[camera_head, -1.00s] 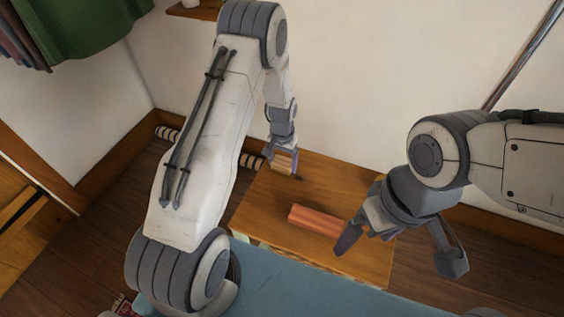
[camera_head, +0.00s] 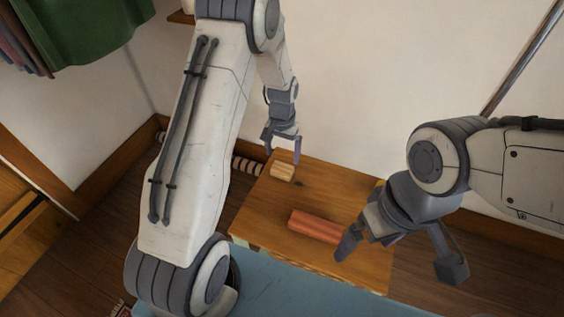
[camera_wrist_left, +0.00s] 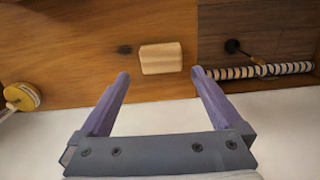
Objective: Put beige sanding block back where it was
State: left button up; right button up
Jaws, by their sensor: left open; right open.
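The beige sanding block (camera_head: 283,172) lies on the wooden table (camera_head: 270,215), near its back left edge. It also shows in the left wrist view (camera_wrist_left: 161,58), lying on the wood just beyond the fingertips, beside a small dark spot. My left gripper (camera_head: 282,145) is open and empty above the block, apart from it. Its two purple-grey fingers also show in the left wrist view (camera_wrist_left: 160,74), with clear space between them. My right gripper (camera_head: 402,262) is open and empty over the table's right front side.
A reddish-orange block (camera_head: 316,226) lies on the table near my right gripper. A striped roll (camera_head: 247,167) lies on the floor by the wall, left of the table. A blue surface (camera_head: 275,285) is in front. A yellow round thing (camera_wrist_left: 22,97) shows in the left wrist view.

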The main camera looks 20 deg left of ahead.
aim_at(282, 168)
pick_arm(q)
notch_tip(282, 168, up, 4)
dwell(0.5)
notch_tip(282, 168, down, 12)
jog(key=shift+f+b, duration=0.1)
jog(key=shift+b, duration=0.2)
jog(key=shift+r, duration=1.5)
